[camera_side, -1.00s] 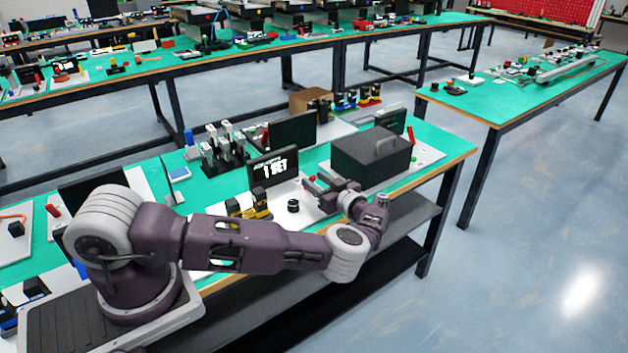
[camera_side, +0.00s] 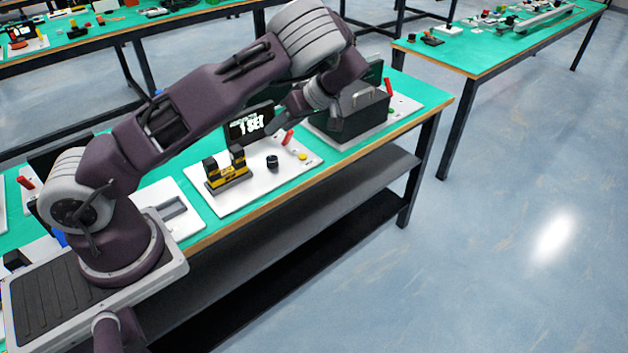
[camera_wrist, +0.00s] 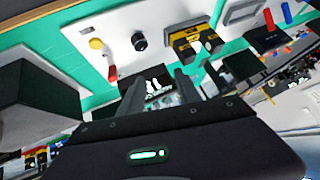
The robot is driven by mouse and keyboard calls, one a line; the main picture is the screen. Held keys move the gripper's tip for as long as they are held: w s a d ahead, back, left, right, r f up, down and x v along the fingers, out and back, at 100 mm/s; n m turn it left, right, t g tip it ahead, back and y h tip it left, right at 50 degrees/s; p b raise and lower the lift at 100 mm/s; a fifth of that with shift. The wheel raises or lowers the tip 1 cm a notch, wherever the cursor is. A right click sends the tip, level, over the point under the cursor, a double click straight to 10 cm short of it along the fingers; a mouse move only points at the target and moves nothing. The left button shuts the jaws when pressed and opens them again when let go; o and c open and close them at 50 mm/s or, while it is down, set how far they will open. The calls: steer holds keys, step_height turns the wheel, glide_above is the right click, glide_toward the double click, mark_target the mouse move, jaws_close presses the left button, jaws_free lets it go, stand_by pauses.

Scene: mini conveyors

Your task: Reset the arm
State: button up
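My arm is bent upward over the green bench, with its elbow high. My gripper (camera_side: 278,124) points down and to the left, beside the small black display (camera_side: 248,126) that reads "1 SET". In the wrist view my gripper (camera_wrist: 158,82) has its two dark fingers apart, with nothing held between them. The display (camera_wrist: 155,84) shows behind the gap. The fingers look clear of the board, though the exact height is hard to tell.
A white board (camera_side: 222,202) bears a yellow-and-black fixture (camera_side: 228,176), a black knob (camera_side: 272,162) and a yellow button (camera_side: 303,156). A dark box with a handle (camera_side: 350,118) stands right of my gripper. Open floor (camera_side: 500,240) lies beyond the bench.

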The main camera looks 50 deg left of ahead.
steer(key=s+d+r+m+t+h, duration=0.2)
steer(key=s+d+r+m+h, duration=0.25)
steer(key=d+r, duration=0.2)
steer(key=s+d+r+m+t+h, duration=0.2)
steer(key=s+d+r+m+h, duration=0.15)
steer(key=s+d+r, duration=0.35)
steer(key=s+d+r+m+t, duration=0.2)
steer(key=s+m, duration=0.3)
steer(key=s, duration=0.2)
steer(key=s+d+r+m+t, duration=0.3)
steer(key=s+m, duration=0.2)
steer(key=s, duration=0.2)
steer(key=shift+s+d+r, duration=0.2)
steer(key=shift+s+r, duration=0.1)
steer(key=shift+s, duration=0.1)
